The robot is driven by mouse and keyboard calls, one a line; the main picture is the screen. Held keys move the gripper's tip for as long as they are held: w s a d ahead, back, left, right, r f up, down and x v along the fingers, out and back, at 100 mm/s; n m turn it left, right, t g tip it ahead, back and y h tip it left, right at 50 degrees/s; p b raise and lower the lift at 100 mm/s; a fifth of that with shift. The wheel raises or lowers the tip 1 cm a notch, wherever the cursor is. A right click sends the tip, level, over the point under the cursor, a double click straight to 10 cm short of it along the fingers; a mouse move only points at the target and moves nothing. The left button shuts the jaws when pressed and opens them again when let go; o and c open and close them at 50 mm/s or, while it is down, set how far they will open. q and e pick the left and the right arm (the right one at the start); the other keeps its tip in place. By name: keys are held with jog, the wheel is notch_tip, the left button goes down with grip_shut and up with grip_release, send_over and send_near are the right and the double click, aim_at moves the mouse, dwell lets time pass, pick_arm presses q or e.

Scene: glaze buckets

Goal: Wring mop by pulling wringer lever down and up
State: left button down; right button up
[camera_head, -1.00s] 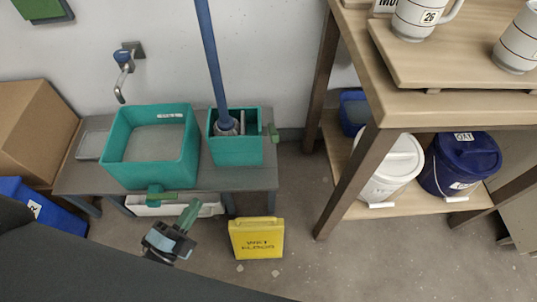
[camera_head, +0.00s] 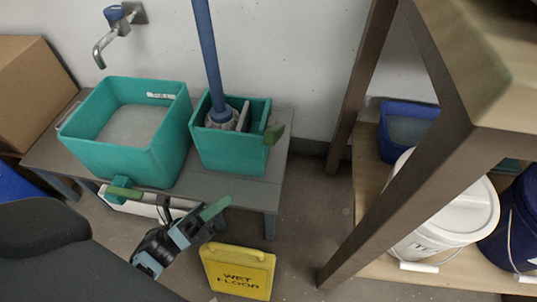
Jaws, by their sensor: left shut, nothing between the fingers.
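The mop (camera_head: 209,60) stands upright with its blue handle leaving the top of the view. Its grey head is down inside the smaller teal wringer bucket (camera_head: 232,155), partly hidden by the walls. A grey wringer part (camera_head: 243,117) shows beside the mop head. The green wringer lever (camera_head: 274,133) sticks out at the bucket's right side. My left gripper (camera_head: 205,217) is shut and empty, low in front of the bench, below and left of the lever and apart from it. My right gripper is not in view.
A larger teal tub (camera_head: 130,150) with a green tap stands left on the grey bench (camera_head: 240,190). A yellow wet-floor sign (camera_head: 238,272) stands close to my gripper. A wooden shelf post (camera_head: 400,170) and a white bucket (camera_head: 445,215) are at the right. A wall tap (camera_head: 115,30) is behind.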

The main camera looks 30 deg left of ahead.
pick_arm(q)
jog(key=a+r+b+x, duration=0.1)
jog(key=a+x, duration=0.1)
jog(key=x, duration=1)
jog(key=shift+w+r, duration=0.4)
jog(key=shift+w, duration=0.2)
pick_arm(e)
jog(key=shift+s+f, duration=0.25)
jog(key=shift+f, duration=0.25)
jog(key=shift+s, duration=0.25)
pick_arm(q)
jog(key=shift+r, duration=0.1)
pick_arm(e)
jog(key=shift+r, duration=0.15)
